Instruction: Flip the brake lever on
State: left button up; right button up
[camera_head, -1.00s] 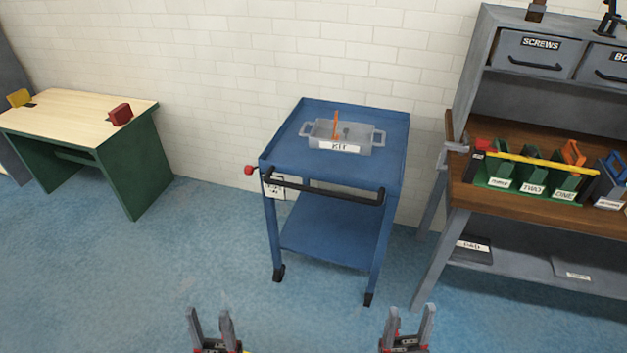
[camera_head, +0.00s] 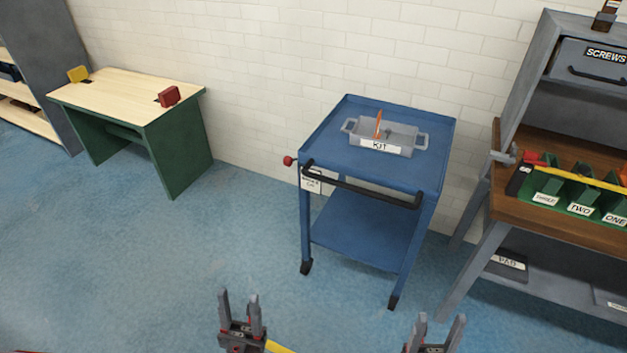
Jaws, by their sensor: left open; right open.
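The brake lever (camera_head: 289,161) shows as a red knob at the left front corner of the blue cart (camera_head: 345,240), beside the black handle bar (camera_head: 360,187). A small white label (camera_head: 312,181) hangs on the cart just right of the knob; its text is too small to read. My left gripper (camera_head: 240,299) is open and empty, low in the picture, in front of the cart and apart from it. My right gripper (camera_head: 437,326) is open and empty at the bottom edge, also apart from the cart.
A grey KIT tray (camera_head: 405,138) with an orange-handled item stands on the cart. A wooden workbench (camera_head: 505,205) with labelled green bins is close on the right. A green table (camera_head: 172,150) stands at the left. Blue floor between table and cart is clear.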

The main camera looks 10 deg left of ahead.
aim_at(288, 161)
jog(key=i+z, duration=0.45)
jog(key=i, duration=0.5)
